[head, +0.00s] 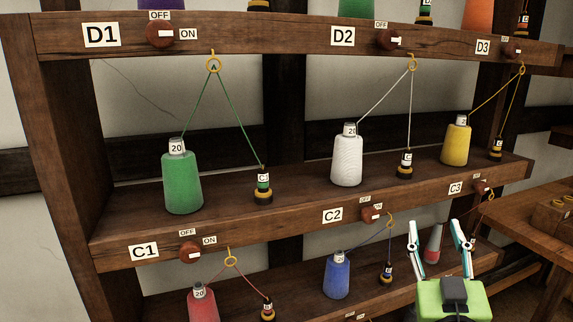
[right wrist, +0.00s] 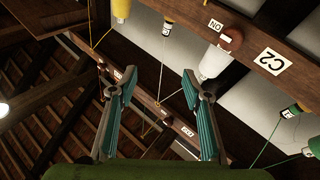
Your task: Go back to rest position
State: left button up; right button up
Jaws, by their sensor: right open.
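My right gripper (head: 441,241) is at the lower right of the head view, in front of the shelf's lower rows. Its two fingers stand apart, pointing up, with nothing between them that it holds. In the right wrist view the open fingers (right wrist: 155,95) show with teal pads. A red cone (head: 433,243) shows behind the fingers, apart from them. My left gripper is in neither view.
A wooden shelf (head: 120,230) holds thread cones: green (head: 182,180), white (head: 347,160), yellow (head: 456,143) and blue (head: 337,275). Threads run from them through yellow rings to small bobbins. Red knobs such as C2's (head: 371,215) sit on the rails. A wooden table (head: 535,215) stands at right.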

jog(key=s+f+g+y, duration=0.1)
jog(key=s+f+g, duration=0.4)
jog(key=f, duration=0.8)
jog(key=s+f+g, duration=0.4)
jog(key=f, duration=0.8)
jog(key=s+a+f+n+g+y, duration=0.15)
jog(key=s+a+f+g, duration=0.25)
jog(key=s+f, duration=0.5)
jog(key=s+a+f+n+g+y, duration=0.15)
jog(key=s+a+f+g, duration=0.35)
jog(key=s, duration=0.7)
notch_tip(320, 180, down, 26)
jog(key=s+d+g, duration=0.1)
jog(key=s+d+f, duration=0.1)
jog(key=s+f, duration=0.7)
jog(key=s+d+f+g, duration=0.1)
jog(key=s+d+f, duration=0.1)
jog(key=s+f, duration=0.6)
jog(key=shift+s+d+f, duration=0.25)
jog(key=shift+s+f, duration=0.15)
jog(key=shift+s, duration=0.3)
